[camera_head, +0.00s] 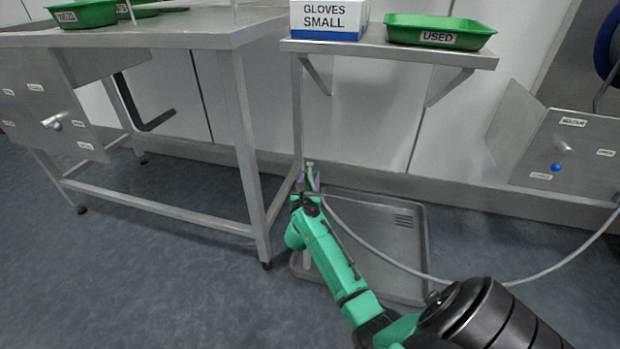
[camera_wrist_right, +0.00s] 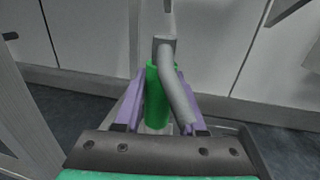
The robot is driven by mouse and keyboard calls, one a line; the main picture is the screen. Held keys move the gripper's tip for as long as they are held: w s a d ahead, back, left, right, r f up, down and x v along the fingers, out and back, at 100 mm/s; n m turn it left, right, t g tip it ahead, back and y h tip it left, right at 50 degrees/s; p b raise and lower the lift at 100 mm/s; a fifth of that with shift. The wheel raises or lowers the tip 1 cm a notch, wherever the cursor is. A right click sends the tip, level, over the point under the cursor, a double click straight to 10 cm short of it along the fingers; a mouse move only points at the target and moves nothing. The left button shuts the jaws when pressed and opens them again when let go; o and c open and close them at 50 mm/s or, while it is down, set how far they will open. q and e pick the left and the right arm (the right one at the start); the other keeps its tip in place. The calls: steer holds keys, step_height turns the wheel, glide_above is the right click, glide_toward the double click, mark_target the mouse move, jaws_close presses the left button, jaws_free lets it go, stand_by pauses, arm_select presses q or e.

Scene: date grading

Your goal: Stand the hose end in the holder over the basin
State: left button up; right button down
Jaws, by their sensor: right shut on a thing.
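My right gripper (camera_head: 309,184) is over the back left part of the grey basin (camera_head: 385,222), which lies on the floor. In the right wrist view, its two purple fingers (camera_wrist_right: 160,115) are shut on the hose end (camera_wrist_right: 156,93), a green upright cylinder. A grey hose (camera_wrist_right: 178,92) bends over from the top of the hose end and hangs down in front of it. In the head view the pale hose (camera_head: 555,266) runs from the gripper across the basin to the right edge. I cannot make out the holder clearly; the gripper and arm hide that area. My left gripper is not in view.
A steel table (camera_head: 150,42) stands at the left, its leg beside the basin. A wall shelf (camera_head: 385,50) with a glove box (camera_head: 328,18) and a green "USED" tray (camera_head: 438,30) hangs above. A steel panel (camera_head: 565,160) is at the right.

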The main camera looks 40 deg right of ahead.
mark_target(310, 189)
steer(key=shift+f+b, duration=2.05)
steer(key=shift+f, duration=0.35)
steer(key=shift+c, duration=2.1)
jaws_free()
steer(key=p+v, duration=0.3)
steer(key=v, duration=1.1)
steer(key=shift+s+a, duration=0.2)
